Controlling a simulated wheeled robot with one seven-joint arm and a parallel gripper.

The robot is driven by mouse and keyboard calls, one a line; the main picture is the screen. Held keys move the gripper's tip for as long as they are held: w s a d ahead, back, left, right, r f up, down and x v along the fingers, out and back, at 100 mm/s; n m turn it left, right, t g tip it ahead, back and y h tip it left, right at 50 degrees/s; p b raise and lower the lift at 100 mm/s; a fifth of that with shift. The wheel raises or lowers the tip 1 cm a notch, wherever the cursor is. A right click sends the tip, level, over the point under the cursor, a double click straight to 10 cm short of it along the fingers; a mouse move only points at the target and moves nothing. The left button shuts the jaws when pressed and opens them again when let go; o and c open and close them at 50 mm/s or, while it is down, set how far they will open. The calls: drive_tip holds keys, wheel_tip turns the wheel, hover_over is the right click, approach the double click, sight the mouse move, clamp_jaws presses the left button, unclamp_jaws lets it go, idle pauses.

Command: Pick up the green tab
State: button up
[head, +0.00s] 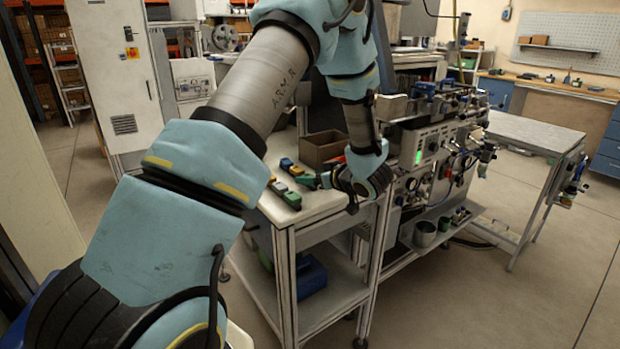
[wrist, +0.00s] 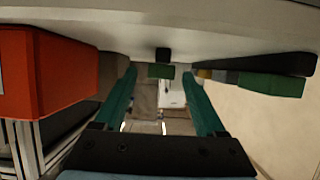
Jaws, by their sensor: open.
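In the wrist view a small green tab (wrist: 161,71) with a dark piece above it shows between my fingers, ahead of them. My gripper (wrist: 159,82) has its two teal fingers apart, one on each side of the tab in the picture, with nothing held. I cannot tell how far the tab is from the fingertips. A larger green block (wrist: 271,85) on a long dark part is right of the right finger. In the head view my wrist is low over the small white table (head: 325,203), and the fingertips are hard to make out beside the small coloured blocks (head: 285,193).
An orange bin (wrist: 60,75) stands close on the left in the wrist view. In the head view a brown open box (head: 322,146) stands at the table's back. A machine with valves and gauges (head: 430,145) stands right of the table. Open floor lies beyond.

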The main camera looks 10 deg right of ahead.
clamp_jaws()
idle(0.5)
drive_tip(key=shift+r, duration=0.1)
